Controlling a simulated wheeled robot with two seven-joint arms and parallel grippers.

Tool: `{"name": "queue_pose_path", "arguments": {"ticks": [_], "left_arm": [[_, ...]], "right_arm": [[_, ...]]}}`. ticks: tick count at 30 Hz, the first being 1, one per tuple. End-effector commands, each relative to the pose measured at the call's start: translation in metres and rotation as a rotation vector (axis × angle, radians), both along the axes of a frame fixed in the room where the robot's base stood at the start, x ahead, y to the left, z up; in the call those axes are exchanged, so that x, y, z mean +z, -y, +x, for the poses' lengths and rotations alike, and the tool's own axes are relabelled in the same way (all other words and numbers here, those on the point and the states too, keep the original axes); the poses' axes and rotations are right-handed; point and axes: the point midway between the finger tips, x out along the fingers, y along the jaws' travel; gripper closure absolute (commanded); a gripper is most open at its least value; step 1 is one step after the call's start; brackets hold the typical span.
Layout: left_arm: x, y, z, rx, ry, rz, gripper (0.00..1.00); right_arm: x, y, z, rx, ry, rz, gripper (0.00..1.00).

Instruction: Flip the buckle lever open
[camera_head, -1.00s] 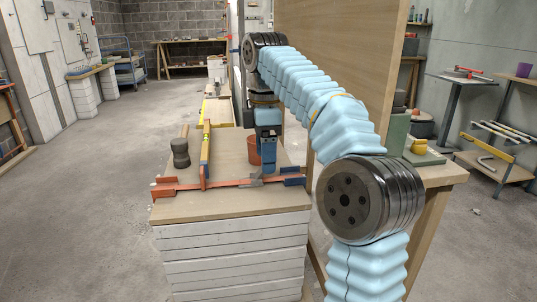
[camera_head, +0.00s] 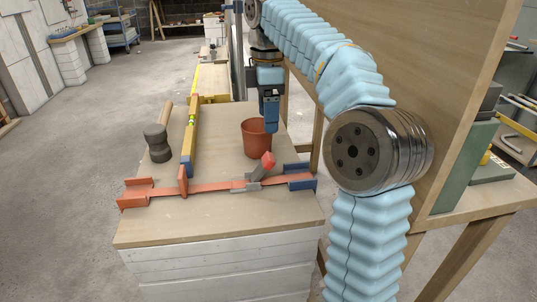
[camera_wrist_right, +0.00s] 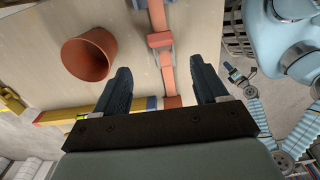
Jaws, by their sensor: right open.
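The orange strap (camera_head: 210,187) runs across the near part of the wooden bench top. Its grey buckle (camera_head: 243,188) sits on the strap right of centre. The buckle lever (camera_head: 267,162) has a red end and is tilted up from the strap, leaning right. In the right wrist view the lever's red end (camera_wrist_right: 160,40) shows beyond the fingers, with grey sides around it. My right gripper (camera_head: 271,128) points down beyond the lever, apart from it. Its two fingers (camera_wrist_right: 163,88) are spread with nothing between them. My left gripper is not in view.
A terracotta pot (camera_head: 256,142) stands just behind the lever, beside my right gripper. A mallet (camera_head: 158,146) and a yellow level (camera_head: 191,128) lie to the left. Blue brackets (camera_head: 301,182) and orange brackets (camera_head: 136,192) flank the strap. A wooden panel (camera_head: 440,70) rises at right.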

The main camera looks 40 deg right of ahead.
Motion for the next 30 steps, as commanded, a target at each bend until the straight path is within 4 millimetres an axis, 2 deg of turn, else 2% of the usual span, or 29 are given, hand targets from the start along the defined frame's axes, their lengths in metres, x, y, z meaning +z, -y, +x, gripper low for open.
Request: {"name": "queue_pose_path", "arguments": {"ticks": [1, 6, 12, 15, 20, 28, 30], "left_arm": [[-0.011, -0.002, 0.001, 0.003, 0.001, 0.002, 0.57], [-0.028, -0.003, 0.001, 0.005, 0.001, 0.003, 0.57], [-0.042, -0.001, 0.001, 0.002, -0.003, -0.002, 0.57], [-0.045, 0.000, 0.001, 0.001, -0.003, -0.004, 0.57], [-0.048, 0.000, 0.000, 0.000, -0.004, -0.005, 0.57], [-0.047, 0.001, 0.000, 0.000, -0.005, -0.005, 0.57], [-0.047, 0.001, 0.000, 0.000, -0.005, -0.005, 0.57]], "right_arm": [[-0.016, 0.000, -0.001, 0.000, -0.002, 0.001, 0.28], [-0.057, 0.000, -0.001, 0.001, -0.002, 0.001, 0.28], [-0.096, -0.001, -0.001, 0.002, -0.002, 0.001, 0.28], [-0.109, 0.000, -0.001, 0.000, -0.001, 0.000, 0.28], [-0.118, 0.000, -0.001, 0.000, 0.000, 0.000, 0.28], [-0.118, 0.000, 0.000, 0.000, 0.001, 0.000, 0.28], [-0.118, 0.000, 0.000, 0.000, 0.001, 0.000, 0.37]]}}
